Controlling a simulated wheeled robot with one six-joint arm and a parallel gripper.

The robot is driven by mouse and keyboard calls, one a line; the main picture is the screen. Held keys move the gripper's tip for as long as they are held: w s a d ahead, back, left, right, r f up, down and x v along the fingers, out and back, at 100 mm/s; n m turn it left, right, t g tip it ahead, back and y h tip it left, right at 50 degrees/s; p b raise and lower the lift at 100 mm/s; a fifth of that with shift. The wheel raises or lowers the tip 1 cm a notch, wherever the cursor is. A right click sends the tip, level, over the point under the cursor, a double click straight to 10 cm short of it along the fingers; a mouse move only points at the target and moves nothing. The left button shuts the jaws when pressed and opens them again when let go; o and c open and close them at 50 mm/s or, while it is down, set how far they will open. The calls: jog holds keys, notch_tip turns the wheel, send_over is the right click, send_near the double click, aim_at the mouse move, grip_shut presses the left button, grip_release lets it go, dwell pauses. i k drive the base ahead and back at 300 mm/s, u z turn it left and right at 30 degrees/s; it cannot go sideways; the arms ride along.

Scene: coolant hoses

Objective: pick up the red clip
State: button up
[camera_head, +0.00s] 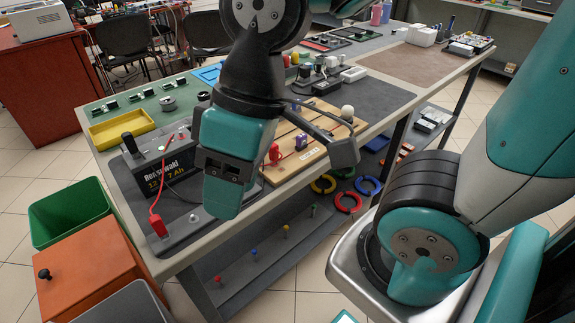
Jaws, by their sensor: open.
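A small red clip-like piece (274,153) sits on the light wooden board (310,155), just right of my gripper. A second red piece (158,226), at the end of a red lead, lies near the bench's front left corner, by the black battery (160,170). I cannot tell for certain which is the red clip. My gripper (224,168) hangs over the bench's front edge, between the two red pieces and apart from both. It is open, with nothing seen in it. My wrist hides the board's left end.
A blue-violet piece (301,141) and a white knob (347,112) are on the board. A yellow tray (121,129) is at the bench's left. Coloured rings (348,202) and several small pegs are on the lower shelf. A green bin (70,212) and orange box (92,270) stand left.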

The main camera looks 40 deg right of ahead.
aim_at(274, 155)
jog(key=u, duration=2.5)
jog(key=i, duration=0.8)
jog(key=z, duration=3.2)
